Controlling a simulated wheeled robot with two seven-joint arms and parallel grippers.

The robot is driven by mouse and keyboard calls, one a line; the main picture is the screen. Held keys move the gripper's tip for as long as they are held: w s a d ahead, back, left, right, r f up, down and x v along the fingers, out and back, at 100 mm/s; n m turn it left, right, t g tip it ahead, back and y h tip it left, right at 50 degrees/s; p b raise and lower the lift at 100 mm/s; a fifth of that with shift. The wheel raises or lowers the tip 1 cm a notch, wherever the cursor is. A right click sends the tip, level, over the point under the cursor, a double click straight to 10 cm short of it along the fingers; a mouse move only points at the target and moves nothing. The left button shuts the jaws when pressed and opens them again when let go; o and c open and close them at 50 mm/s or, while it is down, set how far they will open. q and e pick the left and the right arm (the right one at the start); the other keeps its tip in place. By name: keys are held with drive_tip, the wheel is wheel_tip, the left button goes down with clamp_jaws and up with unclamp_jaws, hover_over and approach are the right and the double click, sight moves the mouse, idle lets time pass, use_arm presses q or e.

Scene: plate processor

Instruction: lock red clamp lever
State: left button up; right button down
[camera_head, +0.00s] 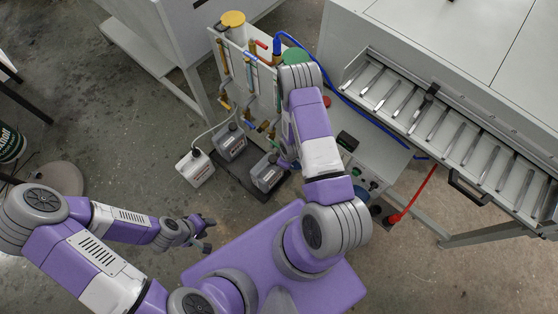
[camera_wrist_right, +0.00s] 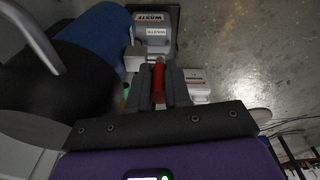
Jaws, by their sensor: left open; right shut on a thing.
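In the right wrist view, a red clamp lever (camera_wrist_right: 158,76) stands between the two dark fingers of my right gripper (camera_wrist_right: 160,94). The fingers are shut on it. In the head view my right arm reaches to the plumbing panel (camera_head: 234,68) and hides the clamp lever; my right gripper cannot be made out there. My left gripper (camera_head: 208,235) is open and empty over the floor, at the lower left of the panel and apart from it.
Containers stand beside the panel: a white one (camera_head: 195,168) and grey ones (camera_head: 230,142) (camera_head: 268,173). One labelled waste shows in the right wrist view (camera_wrist_right: 155,30). A blue hose (camera_head: 345,98) and a red cable (camera_head: 412,198) run at right, near a rack of metal strips (camera_head: 440,118).

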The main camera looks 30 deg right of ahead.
idle(0.5)
drive_tip(key=c, duration=1.1)
unclamp_jaws()
drive_tip(key=shift+s+d+r+p, duration=0.15)
drive_tip(key=shift+r+p, duration=0.1)
drive_tip(key=shift+r, duration=1)
drive_tip(key=shift+s+a+r+p, duration=0.15)
drive_tip(key=shift+r+p, duration=0.1)
drive_tip(key=shift+r, duration=1)
drive_tip(key=shift+s+d+r+p, duration=0.15)
drive_tip(key=shift+r+p, duration=0.1)
drive_tip(key=shift+r, duration=1)
